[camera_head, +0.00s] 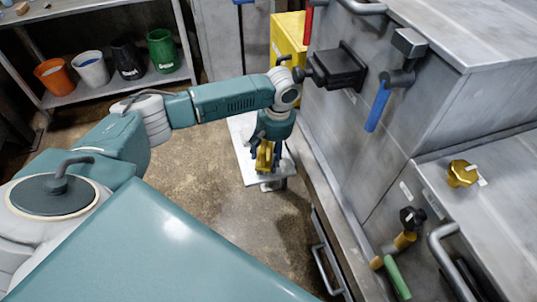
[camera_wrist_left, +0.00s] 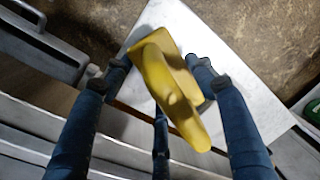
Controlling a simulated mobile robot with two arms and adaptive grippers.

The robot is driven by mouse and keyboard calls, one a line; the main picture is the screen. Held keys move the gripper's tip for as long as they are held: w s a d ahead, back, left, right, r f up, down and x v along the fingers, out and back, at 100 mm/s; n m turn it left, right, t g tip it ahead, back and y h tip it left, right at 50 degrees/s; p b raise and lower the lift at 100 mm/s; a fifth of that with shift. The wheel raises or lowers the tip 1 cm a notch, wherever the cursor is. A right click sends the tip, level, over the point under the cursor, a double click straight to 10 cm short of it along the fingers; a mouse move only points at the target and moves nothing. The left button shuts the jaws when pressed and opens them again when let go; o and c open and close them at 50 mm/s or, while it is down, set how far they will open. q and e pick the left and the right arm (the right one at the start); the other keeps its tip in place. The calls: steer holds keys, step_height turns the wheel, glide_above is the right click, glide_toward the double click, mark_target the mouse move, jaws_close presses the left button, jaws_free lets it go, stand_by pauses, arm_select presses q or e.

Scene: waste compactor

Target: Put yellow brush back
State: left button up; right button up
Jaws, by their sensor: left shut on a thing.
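The yellow brush (camera_head: 264,157) hangs at the end of my left arm in the head view. My left gripper (camera_head: 266,146) is shut on it. In the left wrist view the yellow brush (camera_wrist_left: 170,90) lies between the blue fingers of my left gripper (camera_wrist_left: 157,68), tilted across the picture. A flat pale plate (camera_head: 240,131) is below the brush, and it also shows in the left wrist view (camera_wrist_left: 250,92). I cannot tell whether the brush touches the plate. My right gripper is not in view.
The grey metal machine (camera_head: 330,130) with a blue-handled lever (camera_head: 377,106) stands close to the right of my left arm. A shelf (camera_head: 120,88) with orange, white, black and green buckets is at the back left. Brown floor (camera_head: 185,190) is clear left of the plate.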

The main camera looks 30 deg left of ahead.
arm_select(q)
steer(key=shift+f, duration=0.1)
steer(key=o, duration=1.1)
step_height(320, 180, up, 12)
steer(key=d, duration=0.1)
steer(key=shift+w+d, duration=0.2)
steer(key=shift+w, duration=0.2)
steer(key=shift+s, duration=0.1)
